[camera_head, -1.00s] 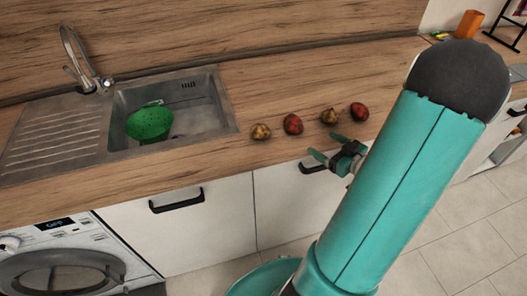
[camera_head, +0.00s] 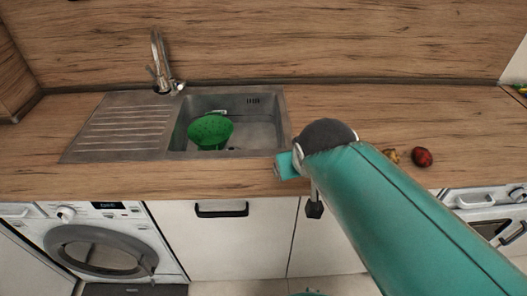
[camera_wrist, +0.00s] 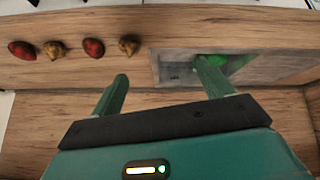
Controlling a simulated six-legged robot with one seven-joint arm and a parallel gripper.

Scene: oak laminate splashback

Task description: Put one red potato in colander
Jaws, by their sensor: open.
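Two red potatoes, one (camera_wrist: 93,47) and another (camera_wrist: 22,50) at the far left, lie on the counter in the wrist view. The second red one, at the row's end, also shows in the head view (camera_head: 422,156); my arm hides the other. The green colander (camera_head: 211,131) sits in the sink basin; in the wrist view its green edge (camera_wrist: 216,61) is partly behind the right finger. My gripper (camera_wrist: 162,74) is open, with nothing between its fingers. It is apart from the potatoes, and its fingers are hidden in the head view.
Two yellow-brown potatoes (camera_wrist: 129,44) (camera_wrist: 55,49) alternate with the red ones. The steel sink (camera_head: 277,108) has a drainboard (camera_head: 118,125) at left and a faucet (camera_head: 160,65) behind. The wooden splashback (camera_head: 300,40) bounds the counter's back. Counter left of the potato row is clear.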

